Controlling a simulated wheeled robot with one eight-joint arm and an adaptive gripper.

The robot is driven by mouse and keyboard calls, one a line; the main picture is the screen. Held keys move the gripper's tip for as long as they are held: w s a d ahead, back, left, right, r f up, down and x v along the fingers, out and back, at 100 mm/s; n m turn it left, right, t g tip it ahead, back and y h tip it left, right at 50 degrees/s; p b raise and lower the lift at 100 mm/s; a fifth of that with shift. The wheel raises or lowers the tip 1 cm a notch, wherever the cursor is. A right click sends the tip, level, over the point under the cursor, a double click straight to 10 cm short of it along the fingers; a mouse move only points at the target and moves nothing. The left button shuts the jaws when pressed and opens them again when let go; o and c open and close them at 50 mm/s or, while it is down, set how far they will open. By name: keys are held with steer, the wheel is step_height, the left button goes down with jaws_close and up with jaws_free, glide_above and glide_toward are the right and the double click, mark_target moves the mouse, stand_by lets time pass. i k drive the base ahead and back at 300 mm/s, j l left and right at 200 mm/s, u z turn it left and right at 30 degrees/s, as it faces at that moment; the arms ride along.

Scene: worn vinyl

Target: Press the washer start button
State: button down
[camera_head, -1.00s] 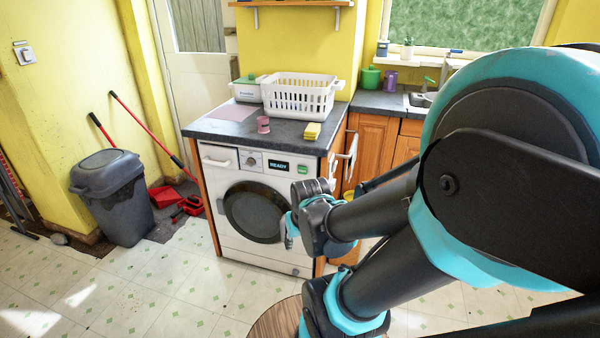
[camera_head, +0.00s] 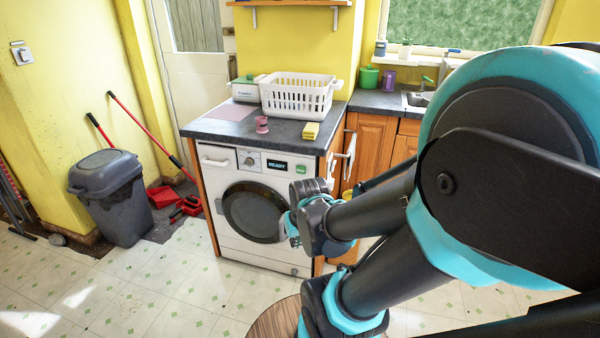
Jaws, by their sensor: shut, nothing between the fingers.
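The white washer (camera_head: 222,232) stands under a dark worktop, its round door closed. Its display (camera_head: 277,165) reads READY. The green start button (camera_head: 300,169) is at the right end of the front panel, with a dial (camera_head: 249,160) to the left. My gripper (camera_head: 291,232) is small and partly hidden by my wrist; it is shut and empty. In the picture it lies below the button, over the right edge of the door. It looks apart from the washer, but its exact distance cannot be told. The button is unobstructed, just above my wrist.
On the worktop (camera_head: 210,127) are a white basket (camera_head: 298,97), a tub (camera_head: 246,92), a pink cup (camera_head: 262,124) and a yellow sponge (camera_head: 311,131). A grey bin (camera_head: 110,195) and red-handled tools stand left. A round wooden top (camera_head: 275,324) is low in front.

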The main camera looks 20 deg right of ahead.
mark_target(301, 170)
steer(key=l+z, duration=1)
steer(key=j, duration=0.1)
